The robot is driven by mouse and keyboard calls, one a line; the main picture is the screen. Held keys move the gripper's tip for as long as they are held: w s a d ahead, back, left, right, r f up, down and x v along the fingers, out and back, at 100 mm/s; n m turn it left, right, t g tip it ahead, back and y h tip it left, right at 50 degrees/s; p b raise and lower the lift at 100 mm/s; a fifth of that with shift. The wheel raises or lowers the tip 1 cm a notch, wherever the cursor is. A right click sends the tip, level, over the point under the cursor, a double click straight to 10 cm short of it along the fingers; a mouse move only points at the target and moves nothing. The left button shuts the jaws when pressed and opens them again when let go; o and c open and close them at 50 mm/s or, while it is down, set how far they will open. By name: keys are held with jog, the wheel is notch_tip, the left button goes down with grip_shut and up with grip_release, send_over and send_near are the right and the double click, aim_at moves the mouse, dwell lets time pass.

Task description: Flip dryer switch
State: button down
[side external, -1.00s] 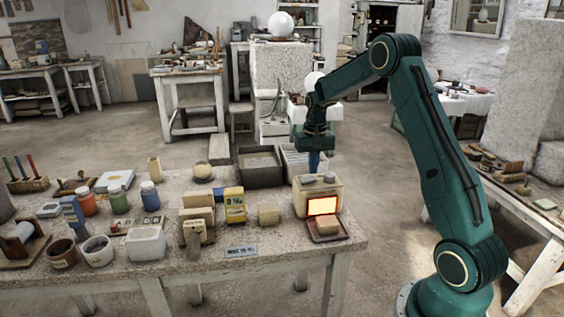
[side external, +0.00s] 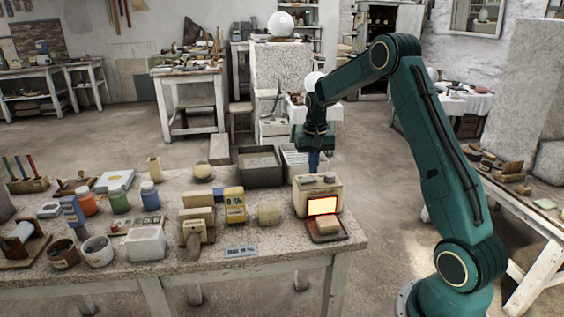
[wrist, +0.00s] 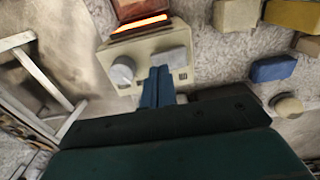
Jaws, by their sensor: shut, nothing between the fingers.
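The dryer (side external: 317,194) is a small cream box at the right end of the stone-topped table, with an orange-lit opening (side external: 322,206) on its front. In the wrist view the dryer (wrist: 148,45) shows a round knob (wrist: 122,70) and a flat grey block (wrist: 170,60) on its top; I cannot tell which is the switch. My gripper (side external: 314,165) points down at the back of the dryer's top. Its blue fingers (wrist: 157,88) are shut and empty, close beside the grey block. Whether they touch it I cannot tell.
A grey bin (side external: 260,167) and a white crate (side external: 297,160) are behind. Jars and bottles fill the table's left side.

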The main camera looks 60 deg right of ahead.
aim_at(313, 178)
jog(key=shift+f, duration=0.95)
dwell(1.1)
jog(key=shift+r, duration=3.55)
